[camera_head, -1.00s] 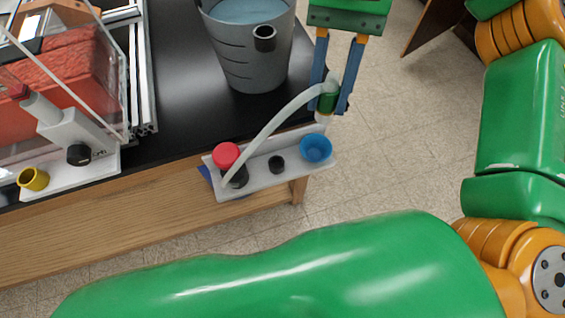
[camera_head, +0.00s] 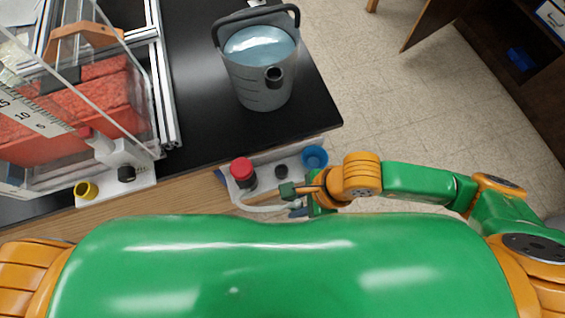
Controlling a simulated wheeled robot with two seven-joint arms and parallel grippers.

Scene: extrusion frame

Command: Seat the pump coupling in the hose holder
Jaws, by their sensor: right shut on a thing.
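My right gripper (camera_head: 299,209) is in front of the white plate (camera_head: 262,170) at the table's front edge. It is shut on the pump coupling, the green piece at the hose end. In this view, the coupling is mostly hidden by the gripper and wrist. The pale hose (camera_head: 262,208) runs from the plate's left end, by the red knob (camera_head: 241,169), and bends right to the gripper. A blue cup (camera_head: 314,157) sits at the plate's right end, apart from the gripper. A yellow cup (camera_head: 86,190) stands far left. I cannot tell which cup is the hose holder. My left gripper is out of view.
A grey water bucket (camera_head: 259,86) stands on the black tabletop (camera_head: 205,110). A clear-walled tank (camera_head: 120,75) with red material is at left, beside metal rails (camera_head: 166,95). A black knob (camera_head: 281,171) is between the red knob and blue cup. Open floor lies right.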

